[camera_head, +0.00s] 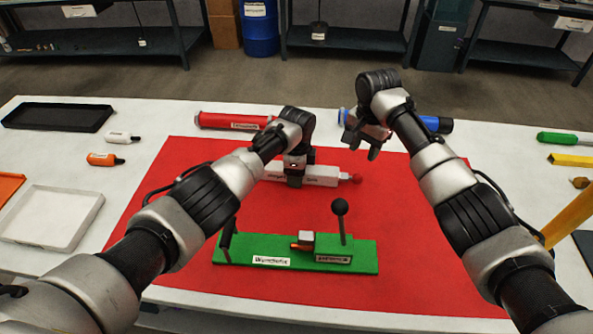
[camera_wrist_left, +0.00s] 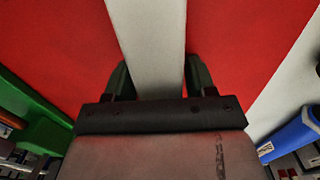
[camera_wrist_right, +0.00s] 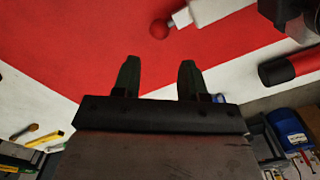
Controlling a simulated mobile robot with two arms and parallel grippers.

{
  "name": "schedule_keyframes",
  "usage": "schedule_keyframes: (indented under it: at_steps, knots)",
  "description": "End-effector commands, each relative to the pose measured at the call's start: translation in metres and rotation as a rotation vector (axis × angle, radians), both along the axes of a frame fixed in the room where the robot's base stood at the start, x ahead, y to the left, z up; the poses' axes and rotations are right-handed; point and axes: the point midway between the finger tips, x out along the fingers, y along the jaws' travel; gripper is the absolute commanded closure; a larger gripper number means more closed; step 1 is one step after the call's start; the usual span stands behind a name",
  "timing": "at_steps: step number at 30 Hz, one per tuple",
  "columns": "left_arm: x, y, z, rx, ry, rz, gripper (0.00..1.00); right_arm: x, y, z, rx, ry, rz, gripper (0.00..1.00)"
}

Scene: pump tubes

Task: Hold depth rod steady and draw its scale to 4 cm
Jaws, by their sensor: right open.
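The depth rod is a white bar (camera_head: 322,175) with a red ball (camera_head: 357,178) at its right end, lying on the red mat (camera_head: 150,220). My left gripper (camera_head: 294,182) is down over the bar. In the left wrist view the white bar (camera_wrist_left: 150,50) runs between the fingers (camera_wrist_left: 160,80), which look to be against both sides. My right gripper (camera_head: 367,148) is open and empty, above and near the ball end. In the right wrist view the ball (camera_wrist_right: 160,29) lies beyond the open fingertips (camera_wrist_right: 158,65), apart from them. Scale marks cannot be read.
A green fixture (camera_head: 240,250) with an upright black-knobbed lever (camera_head: 340,208) stands in front of the rod. Behind it lie a red tube (camera_head: 225,121) and a blue tube (camera_head: 432,124). A white tray (camera_head: 50,217) and black tray (camera_head: 58,116) are at left.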

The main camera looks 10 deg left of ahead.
Motion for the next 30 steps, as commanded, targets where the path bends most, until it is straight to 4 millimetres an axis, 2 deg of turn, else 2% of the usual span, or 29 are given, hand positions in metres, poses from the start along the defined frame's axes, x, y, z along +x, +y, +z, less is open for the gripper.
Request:
schedule_keyframes:
  at_steps: [1, 9, 14, 18, 24, 30]
  knots:
    - [0.000, 0.000, 0.000, 0.000, 0.000, 0.000, 0.52, 0.000, 0.000, 0.000, 0.000, 0.000, 0.000, 0.57]
    - [0.000, 0.000, 0.000, 0.000, 0.000, 0.001, 0.93, 0.000, 0.000, 0.000, 0.000, 0.000, 0.000, 0.57]
    - [0.000, 0.000, 0.000, 0.000, 0.000, 0.001, 0.93, -0.001, 0.000, -0.002, -0.003, -0.014, 0.040, 0.82]
    - [0.000, 0.000, 0.000, 0.000, 0.000, 0.001, 0.93, -0.007, 0.002, -0.011, -0.017, -0.074, 0.215, 1.00]
    - [0.000, 0.000, 0.000, 0.000, 0.000, 0.001, 0.93, -0.027, 0.006, -0.022, -0.088, -0.233, 0.656, 1.00]
    - [0.000, 0.000, 0.000, 0.000, 0.000, 0.001, 0.93, -0.056, 0.008, -0.021, -0.216, -0.384, 1.081, 1.00]
